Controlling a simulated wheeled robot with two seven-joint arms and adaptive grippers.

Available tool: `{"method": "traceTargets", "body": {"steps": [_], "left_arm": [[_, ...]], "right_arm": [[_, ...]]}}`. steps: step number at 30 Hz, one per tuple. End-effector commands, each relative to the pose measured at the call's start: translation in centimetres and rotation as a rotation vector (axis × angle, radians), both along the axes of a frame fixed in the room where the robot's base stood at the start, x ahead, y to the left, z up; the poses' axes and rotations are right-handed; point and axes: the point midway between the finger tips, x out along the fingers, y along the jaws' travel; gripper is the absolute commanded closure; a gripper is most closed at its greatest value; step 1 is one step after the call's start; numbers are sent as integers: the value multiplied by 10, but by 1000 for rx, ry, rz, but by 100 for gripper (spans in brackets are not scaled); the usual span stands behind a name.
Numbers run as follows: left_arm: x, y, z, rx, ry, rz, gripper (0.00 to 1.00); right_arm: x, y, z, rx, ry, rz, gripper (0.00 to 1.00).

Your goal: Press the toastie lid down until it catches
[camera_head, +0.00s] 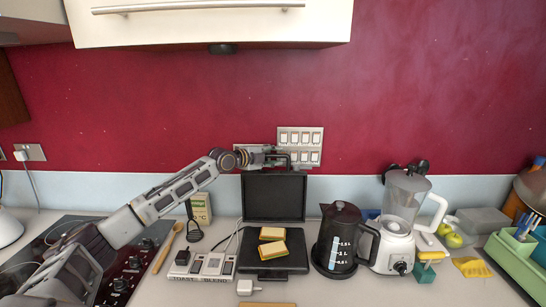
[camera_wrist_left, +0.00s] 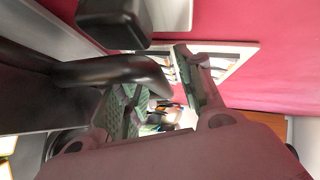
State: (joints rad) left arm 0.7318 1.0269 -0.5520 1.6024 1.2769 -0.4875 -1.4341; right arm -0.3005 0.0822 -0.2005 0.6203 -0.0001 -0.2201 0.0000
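The black toastie maker stands open on the counter. Its lid (camera_head: 273,198) is upright at the back, and its base (camera_head: 292,262) lies flat in front. Two sandwiches (camera_head: 272,249) with yellow-orange filling sit on the base. My left gripper (camera_head: 291,162) is at the top edge of the lid, near the wall switches. My right gripper is not in view.
A black kettle (camera_head: 338,240) and a white blender (camera_head: 398,220) stand right of the toastie maker. A switch box (camera_head: 212,265) and a wooden spoon (camera_head: 167,248) lie left, beside the hob (camera_head: 125,262). Wall switches (camera_head: 300,137) are behind the gripper.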

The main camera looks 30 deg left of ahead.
Motion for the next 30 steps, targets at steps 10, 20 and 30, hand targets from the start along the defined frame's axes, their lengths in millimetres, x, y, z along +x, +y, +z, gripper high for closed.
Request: {"method": "traceTargets", "body": {"steps": [10,20,30], "left_arm": [[0,0,0,0,0,0,100],[0,0,-1,1,0,1,100],[2,-3,-1,16,-28,-1,100]], "right_arm": [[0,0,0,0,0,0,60],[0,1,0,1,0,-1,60],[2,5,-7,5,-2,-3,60]]}}
